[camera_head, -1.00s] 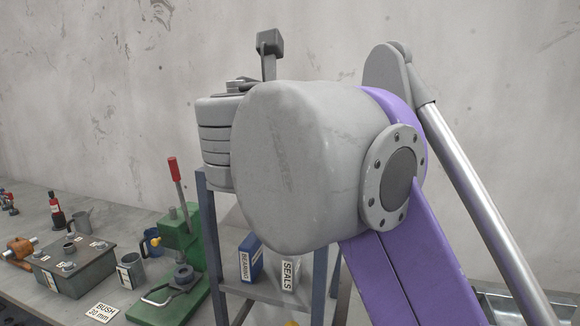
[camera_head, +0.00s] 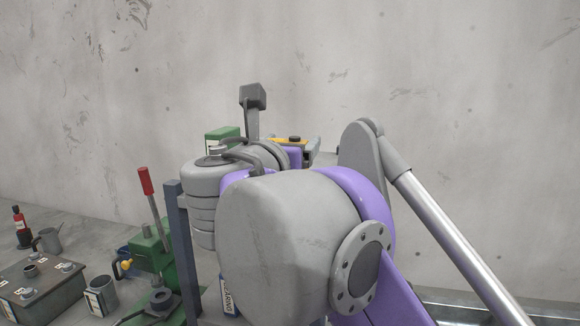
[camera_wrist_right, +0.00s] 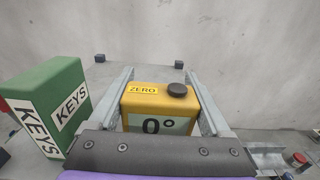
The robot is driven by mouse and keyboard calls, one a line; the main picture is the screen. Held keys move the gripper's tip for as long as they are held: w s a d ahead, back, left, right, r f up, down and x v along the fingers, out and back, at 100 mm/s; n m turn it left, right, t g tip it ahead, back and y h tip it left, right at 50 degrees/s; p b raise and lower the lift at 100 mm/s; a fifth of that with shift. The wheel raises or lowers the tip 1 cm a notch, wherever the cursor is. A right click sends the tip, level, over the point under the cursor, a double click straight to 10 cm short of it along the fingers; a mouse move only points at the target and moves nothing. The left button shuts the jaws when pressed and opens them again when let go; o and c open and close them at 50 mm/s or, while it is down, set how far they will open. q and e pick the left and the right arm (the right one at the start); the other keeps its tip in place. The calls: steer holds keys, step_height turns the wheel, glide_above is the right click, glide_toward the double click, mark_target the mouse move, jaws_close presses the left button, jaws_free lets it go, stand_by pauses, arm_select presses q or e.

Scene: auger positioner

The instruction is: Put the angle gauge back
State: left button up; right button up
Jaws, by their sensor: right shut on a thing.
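The angle gauge is a yellow block with a dark round knob, a ZERO label and a 0° face. In the right wrist view the gauge (camera_wrist_right: 183,101) sits between the two grey fingers of my right gripper (camera_wrist_right: 163,92), which is shut on it. In the head view only a strip of the gauge (camera_head: 284,140) shows behind my right wrist, by the right gripper (camera_head: 300,148). A grey surface (camera_wrist_right: 140,73) with small dark corner blocks lies under and behind the gauge. I cannot tell whether the gauge touches it. My left gripper is not in view.
A green KEYS box (camera_wrist_right: 62,98) stands close left of the gripper; its top also shows in the head view (camera_head: 222,133). A green press with a red-tipped lever (camera_head: 147,182), a grey block (camera_head: 40,290) and mugs stand at lower left. A wall is behind.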

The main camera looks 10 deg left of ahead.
step_height(320, 180, down, 3)
steer(key=shift+w+r, duration=0.1)
steer(key=shift+w, duration=0.05)
steer(key=shift+s+r, duration=0.1)
steer(key=shift+s, duration=0.25)
steer(key=shift+w+f, duration=0.2)
steer(key=shift+w, duration=0.05)
steer(key=o, duration=1.6)
steer(key=shift+c, duration=0.2)
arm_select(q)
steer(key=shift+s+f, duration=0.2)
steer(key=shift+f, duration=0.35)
arm_select(e)
steer(key=shift+s, duration=0.1)
steer(key=shift+r, duration=0.1)
arm_select(q)
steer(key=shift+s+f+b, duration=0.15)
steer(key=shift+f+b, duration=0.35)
steer(key=shift+b, duration=0.1)
arm_select(e)
steer(key=s, duration=1.2)
steer(key=shift+a, duration=0.15)
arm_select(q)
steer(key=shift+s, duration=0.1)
